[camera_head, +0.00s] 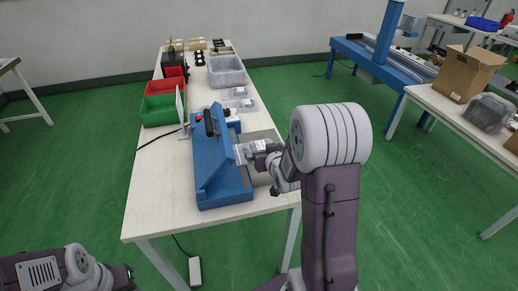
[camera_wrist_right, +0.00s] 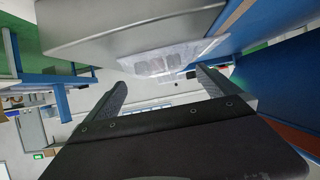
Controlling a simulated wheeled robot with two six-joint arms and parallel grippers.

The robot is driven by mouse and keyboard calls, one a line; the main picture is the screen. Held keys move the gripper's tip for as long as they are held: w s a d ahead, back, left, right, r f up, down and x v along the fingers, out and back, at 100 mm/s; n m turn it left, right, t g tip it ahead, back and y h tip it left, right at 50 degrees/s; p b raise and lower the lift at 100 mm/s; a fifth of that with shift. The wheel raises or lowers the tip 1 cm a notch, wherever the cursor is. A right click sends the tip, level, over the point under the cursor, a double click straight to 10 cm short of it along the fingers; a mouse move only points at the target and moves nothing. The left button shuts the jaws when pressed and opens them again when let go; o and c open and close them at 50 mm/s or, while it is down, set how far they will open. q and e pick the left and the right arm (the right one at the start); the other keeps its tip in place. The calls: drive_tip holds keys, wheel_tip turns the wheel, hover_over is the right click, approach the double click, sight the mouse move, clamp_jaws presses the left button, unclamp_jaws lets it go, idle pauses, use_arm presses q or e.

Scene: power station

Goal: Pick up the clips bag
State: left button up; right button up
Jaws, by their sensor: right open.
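A clear bag with small grey items inside, apparently the clips bag (camera_wrist_right: 172,60), shows in the right wrist view at the edge of a pale metal plate. It lies ahead of and between the fingers of my right gripper (camera_wrist_right: 160,88), which is open. In the head view the right gripper (camera_head: 246,153) is at the plate side of the blue sealing machine (camera_head: 213,170); the bag there is mostly hidden or too small to make out. My left gripper (camera_head: 124,277) is at the bottom left, away from the table, and its jaws are unclear.
More clear bags (camera_head: 238,104) lie on the white table (camera_head: 158,190) behind the machine. A grey bin (camera_head: 227,72), a green bin (camera_head: 160,112) and a red bin (camera_head: 160,87) stand further back. A side table (camera_head: 455,115) at right holds a cardboard box (camera_head: 468,74).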

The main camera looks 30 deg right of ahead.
sight(262, 148)
drive_tip(key=x, duration=0.4)
drive_tip(key=shift+f, duration=0.2)
drive_tip(key=shift+r, duration=0.1)
drive_tip(key=shift+s, duration=0.1)
drive_tip(key=c, duration=1.5)
wheel_tip(262, 148, up, 5)
drive_tip(key=shift+f+p, duration=0.1)
drive_tip(key=shift+p, duration=0.6)
drive_tip(key=shift+c, duration=0.2)
drive_tip(key=s+d+r+p, duration=0.3)
drive_tip(key=s+d+r, duration=0.2)
drive_tip(key=s, duration=0.5)
drive_tip(key=shift+s+r, duration=0.2)
drive_tip(key=shift+r, duration=0.4)
